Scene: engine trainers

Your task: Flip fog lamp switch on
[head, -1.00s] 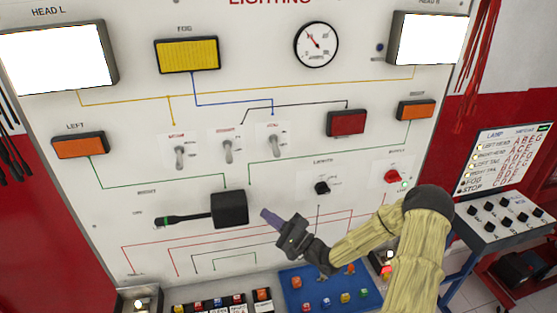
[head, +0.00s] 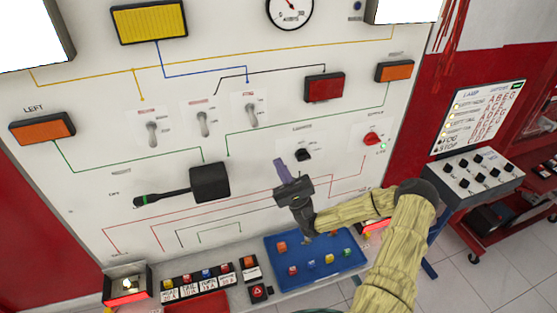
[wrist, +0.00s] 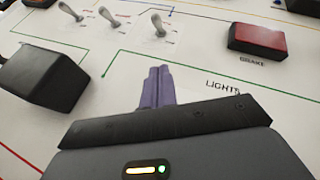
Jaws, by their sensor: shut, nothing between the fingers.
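The fog lamp (head: 149,22) is a yellow ribbed rectangle at the panel's upper left, without the white glare of the head lamps. A blue line runs from it to the rightmost of three small toggle switches, the fog switch (head: 252,115). This toggle also shows in the wrist view (wrist: 158,24), its lever tip upward in the picture; its label is too small to read. My gripper (head: 279,165) is shut and empty, its purple fingers pointing up, below and slightly right of the fog switch and clear of it. The fingers also show in the wrist view (wrist: 157,85).
Two other toggles (head: 203,122) (head: 152,131) stand left of the fog switch. A black box with a lever (head: 210,183) juts out left of my gripper. A black rotary knob (head: 303,155) is close on the right. A blue tray (head: 345,268) lies below.

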